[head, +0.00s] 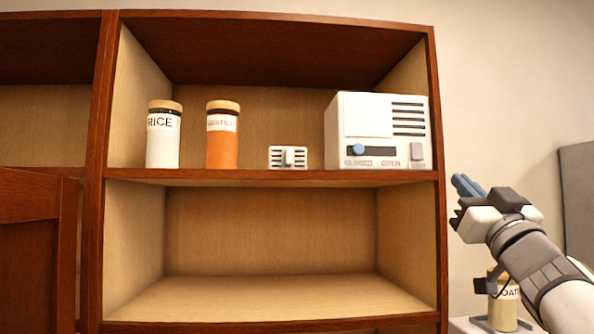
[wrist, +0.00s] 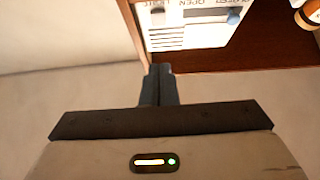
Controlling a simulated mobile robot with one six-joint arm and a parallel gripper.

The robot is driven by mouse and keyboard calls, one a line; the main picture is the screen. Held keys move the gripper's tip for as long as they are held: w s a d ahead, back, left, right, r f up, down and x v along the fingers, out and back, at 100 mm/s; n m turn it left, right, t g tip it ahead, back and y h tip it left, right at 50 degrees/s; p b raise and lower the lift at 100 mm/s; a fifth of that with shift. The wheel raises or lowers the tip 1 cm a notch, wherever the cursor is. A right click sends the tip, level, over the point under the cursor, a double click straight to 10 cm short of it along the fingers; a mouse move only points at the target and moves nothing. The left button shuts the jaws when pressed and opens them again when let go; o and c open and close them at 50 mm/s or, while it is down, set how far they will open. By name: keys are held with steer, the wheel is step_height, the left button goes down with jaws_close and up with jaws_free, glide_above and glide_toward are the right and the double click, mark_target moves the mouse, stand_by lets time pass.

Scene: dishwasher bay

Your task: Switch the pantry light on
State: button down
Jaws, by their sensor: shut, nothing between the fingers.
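A white control box (head: 365,118) stands at the right end of the upper shelf, with vent slots, a blue slider knob (head: 358,150) and a small grey rocker switch (head: 417,152) at its lower right. My gripper (head: 460,184) is shut and empty, right of the cabinet's side post and a little below the box. Its closed fingertips also show in the wrist view (wrist: 159,70), apart from the box.
The cabinet's right side post (head: 437,120) stands between my gripper and the shelf. A rice jar (head: 163,140), an orange jar (head: 222,142) and a small vented white piece (head: 288,157) share the upper shelf. The lower compartment is empty. Another jar (head: 503,310) stands at lower right.

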steer(key=p, duration=0.4)
glide_toward(418, 152)
step_height(418, 152, up, 4)
steer(key=w+p, duration=0.1)
steer(key=w, duration=0.2)
steer(key=shift+w, duration=0.4)
steer(key=shift+w+f+p, duration=0.2)
steer(key=shift+w+p, duration=0.1)
steer(key=shift+w, duration=0.1)
